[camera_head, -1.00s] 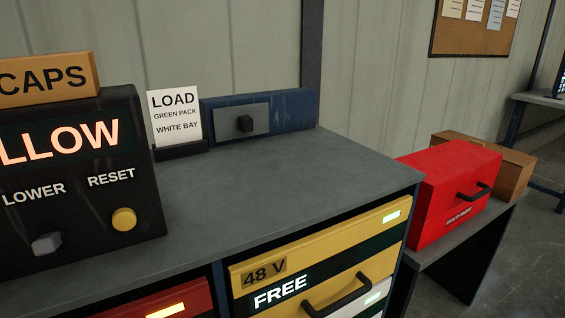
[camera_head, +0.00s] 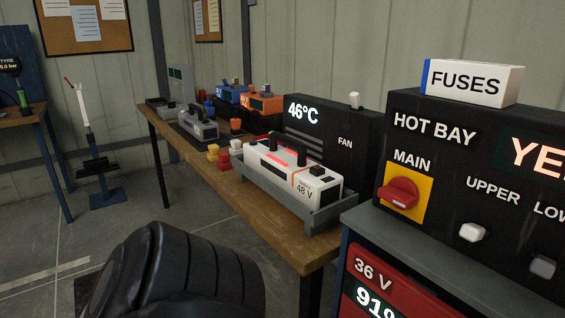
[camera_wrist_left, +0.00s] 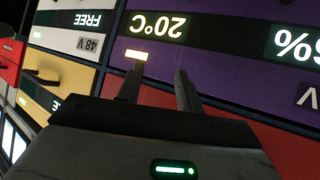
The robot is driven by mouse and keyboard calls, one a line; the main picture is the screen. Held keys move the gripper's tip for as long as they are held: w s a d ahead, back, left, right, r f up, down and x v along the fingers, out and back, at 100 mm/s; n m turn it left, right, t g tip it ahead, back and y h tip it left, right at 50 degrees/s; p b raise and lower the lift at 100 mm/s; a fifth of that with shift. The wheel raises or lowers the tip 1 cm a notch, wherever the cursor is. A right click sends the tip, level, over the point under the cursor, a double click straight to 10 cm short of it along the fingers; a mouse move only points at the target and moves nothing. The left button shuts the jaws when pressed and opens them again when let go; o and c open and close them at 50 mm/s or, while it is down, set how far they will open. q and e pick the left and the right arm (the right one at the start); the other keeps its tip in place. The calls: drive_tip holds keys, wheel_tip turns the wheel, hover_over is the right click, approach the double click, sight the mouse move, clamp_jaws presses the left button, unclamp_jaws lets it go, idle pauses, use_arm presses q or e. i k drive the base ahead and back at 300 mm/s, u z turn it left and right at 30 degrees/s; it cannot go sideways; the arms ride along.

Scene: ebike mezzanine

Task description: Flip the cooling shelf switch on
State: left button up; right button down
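A black unit (camera_head: 322,137) reading 46°C stands on the wooden bench, with vents and the word FAN on its front. A small white switch (camera_head: 355,100) shows at its top right, above that word; I cannot tell whether it is on or off. A white 48 V pack (camera_head: 292,172) with a red light sits in a grey tray (camera_head: 327,213) in front of the unit. In the left wrist view my left gripper (camera_wrist_left: 158,80) is open and empty, its fingers toward the battery drawers. My right gripper is not in view.
A black HOT BAY panel (camera_head: 440,165) with a red MAIN knob (camera_head: 399,193) stands at right on the drawer cabinet. Coloured blocks and chargers crowd the wooden bench (camera_head: 240,195).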

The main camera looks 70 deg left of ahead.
sight(355, 98)
drive_tip(key=u, duration=2.05)
